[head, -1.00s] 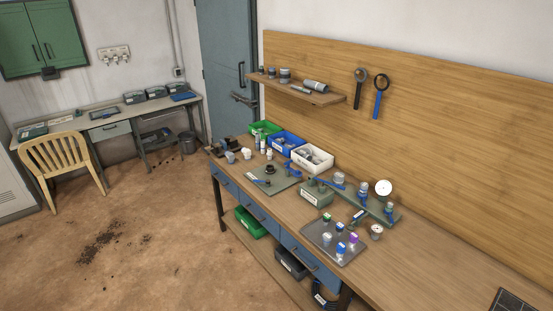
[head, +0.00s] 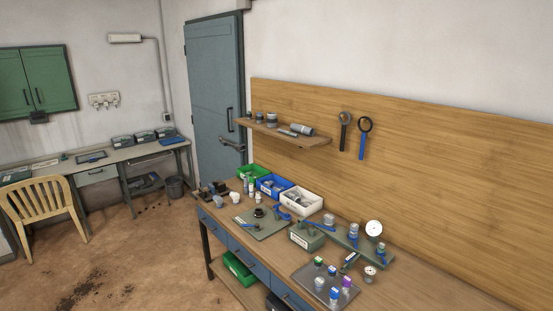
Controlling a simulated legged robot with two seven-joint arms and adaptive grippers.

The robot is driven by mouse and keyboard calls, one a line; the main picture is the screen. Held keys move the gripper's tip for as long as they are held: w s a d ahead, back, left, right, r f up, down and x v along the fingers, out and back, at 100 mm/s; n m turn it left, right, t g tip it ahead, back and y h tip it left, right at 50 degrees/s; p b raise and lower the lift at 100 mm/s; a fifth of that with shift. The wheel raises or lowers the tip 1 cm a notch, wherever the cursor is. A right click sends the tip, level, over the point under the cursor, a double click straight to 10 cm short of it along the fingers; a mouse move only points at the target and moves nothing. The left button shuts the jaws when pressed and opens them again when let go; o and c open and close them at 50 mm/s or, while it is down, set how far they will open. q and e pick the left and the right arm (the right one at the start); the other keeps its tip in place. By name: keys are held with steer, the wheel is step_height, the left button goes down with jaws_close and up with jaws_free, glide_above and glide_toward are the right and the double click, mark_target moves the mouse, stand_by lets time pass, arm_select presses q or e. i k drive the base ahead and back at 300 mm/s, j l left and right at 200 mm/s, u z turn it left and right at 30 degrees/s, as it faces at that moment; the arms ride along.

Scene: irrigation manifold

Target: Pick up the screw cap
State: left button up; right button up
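I cannot tell for sure which small part is the screw cap. A round black part (head: 259,212) stands on a grey-green mat (head: 271,229) on the workbench (head: 400,283) and looks cap-like. White and grey cup-like fittings (head: 235,197) stand at the bench's far end. A grey tray (head: 308,283) at the near side holds several small bottles or fittings with green, blue and purple parts. Neither of my grippers shows in the head view.
Green (head: 253,171), blue (head: 273,184) and white (head: 302,200) bins stand along the back. A pipe assembly with a white gauge (head: 374,228) sits right of them. A shelf (head: 285,131) overhangs. The bench's right end looks clear.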

mark_target(354, 227)
steer(key=i+j, duration=0.15)
steer(key=i, duration=0.4)
steer(key=i+j, duration=0.2)
steer(key=i, duration=0.35)
